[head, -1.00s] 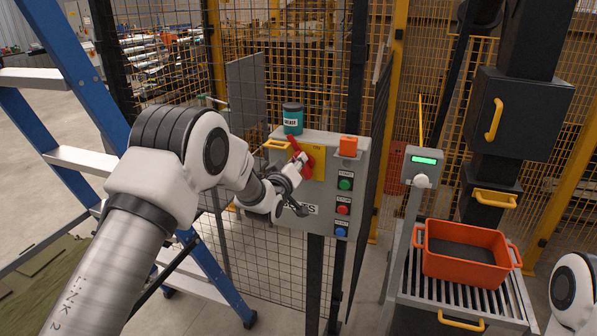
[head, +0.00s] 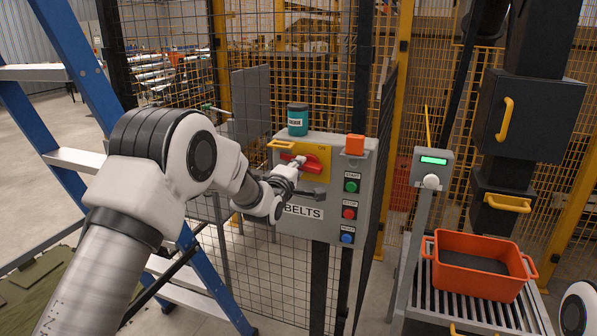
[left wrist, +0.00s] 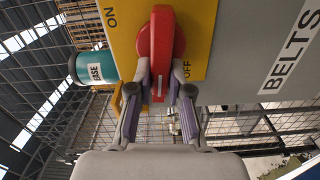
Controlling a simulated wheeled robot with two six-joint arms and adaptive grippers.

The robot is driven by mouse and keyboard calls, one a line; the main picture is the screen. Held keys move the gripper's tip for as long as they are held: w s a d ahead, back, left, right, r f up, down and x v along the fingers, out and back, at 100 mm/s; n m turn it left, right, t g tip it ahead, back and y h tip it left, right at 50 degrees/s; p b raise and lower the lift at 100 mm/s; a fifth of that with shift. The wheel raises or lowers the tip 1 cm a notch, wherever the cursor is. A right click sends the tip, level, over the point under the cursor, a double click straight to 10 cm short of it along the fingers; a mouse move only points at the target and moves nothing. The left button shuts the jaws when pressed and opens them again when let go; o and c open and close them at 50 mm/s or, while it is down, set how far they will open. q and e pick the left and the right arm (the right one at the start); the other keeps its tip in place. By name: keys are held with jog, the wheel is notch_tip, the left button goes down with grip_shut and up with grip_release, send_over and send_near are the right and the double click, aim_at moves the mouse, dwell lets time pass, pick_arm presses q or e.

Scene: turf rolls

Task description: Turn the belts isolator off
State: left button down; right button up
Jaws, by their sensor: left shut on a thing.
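The belts isolator is a red rotary handle (head: 313,162) on a yellow plate (head: 323,150), on the upper part of a grey control box (head: 299,228) labelled BELTS. In the left wrist view the red handle (left wrist: 162,45) stands between my fingers, with ON printed to its left and OFF close to its lower right. In the head view the handle lies nearly level, its grip end to the left. My left gripper (left wrist: 160,82) is shut on the handle's end; in the head view the gripper (head: 292,170) partly covers it.
A teal jar (head: 297,121) stands on top of the box, beside an orange block (head: 355,145). Green, red and blue buttons (head: 349,213) run down the box's right side. A blue ladder (head: 75,65) is at left. An orange crate (head: 480,285) sits on rollers at right.

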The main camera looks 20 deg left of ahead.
pick_arm(q)
jog(key=shift+f+n, duration=0.15)
jog(key=shift+n, duration=0.45)
jog(key=c, duration=1.1)
grip_release()
jog(key=s, duration=1.2)
jog(key=shift+a, duration=0.2)
